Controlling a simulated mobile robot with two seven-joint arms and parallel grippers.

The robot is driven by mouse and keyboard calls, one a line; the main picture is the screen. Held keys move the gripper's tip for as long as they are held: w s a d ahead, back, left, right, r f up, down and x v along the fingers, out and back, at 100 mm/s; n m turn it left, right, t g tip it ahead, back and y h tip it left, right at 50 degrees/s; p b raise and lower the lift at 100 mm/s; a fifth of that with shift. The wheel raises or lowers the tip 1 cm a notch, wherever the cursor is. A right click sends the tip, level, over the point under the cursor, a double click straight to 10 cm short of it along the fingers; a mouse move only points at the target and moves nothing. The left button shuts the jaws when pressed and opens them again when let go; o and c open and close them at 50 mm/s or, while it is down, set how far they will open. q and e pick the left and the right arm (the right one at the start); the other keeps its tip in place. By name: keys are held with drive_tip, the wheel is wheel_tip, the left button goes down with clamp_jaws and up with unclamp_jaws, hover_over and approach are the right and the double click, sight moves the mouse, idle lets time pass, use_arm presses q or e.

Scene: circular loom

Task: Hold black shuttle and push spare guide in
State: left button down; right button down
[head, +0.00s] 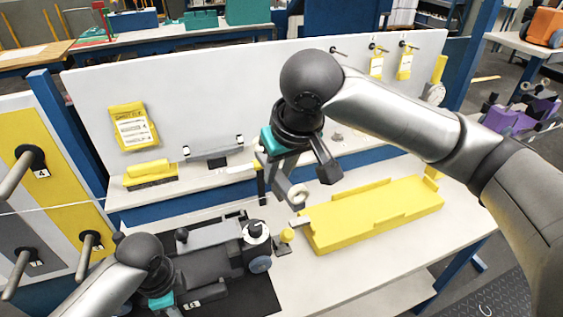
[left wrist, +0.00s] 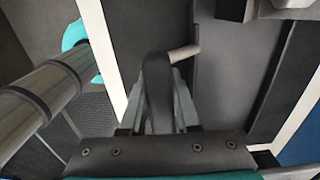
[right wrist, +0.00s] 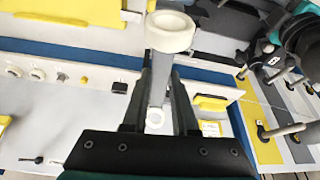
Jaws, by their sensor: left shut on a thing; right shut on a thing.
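The black shuttle (head: 212,268) lies on a dark mat at the front left of the bench, with a white-topped spool and a grey-blue wheel at its right end. My left gripper (head: 172,304) is low at its near left side. In the left wrist view it is shut on a black upright part of the shuttle (left wrist: 158,88). My right gripper (head: 285,182) is in the air, right of the shuttle and above the bench. It is shut on the spare guide (right wrist: 158,88), a pale stem with a white ring at its end; the ring also shows in the head view (head: 297,195).
A long yellow tray (head: 375,215) lies right of the shuttle. A small yellow piece (head: 287,235) stands between them. A grey back panel (head: 230,95) with tags and hooks rises behind. A yellow and grey side panel (head: 60,190) with pegs stands at left.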

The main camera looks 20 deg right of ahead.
drive_tip(key=w+a+f+n+g+y, duration=0.5)
drive_tip(key=w+a+n, duration=0.45)
drive_tip(key=n, duration=0.75)
wheel_tip(320, 180, down, 7)
drive_tip(key=w+d+h, duration=0.1)
drive_tip(key=d, duration=0.1)
drive_tip(key=shift+f, duration=0.15)
drive_tip(key=shift+w+f, duration=0.1)
drive_tip(key=shift+f, duration=1)
drive_tip(key=shift+f, duration=0.1)
drive_tip(key=shift+a+f, duration=0.1)
drive_tip(key=shift+f, duration=1.15)
drive_tip(key=c, duration=0.6)
unclamp_jaws()
drive_tip(key=shift+f, duration=0.1)
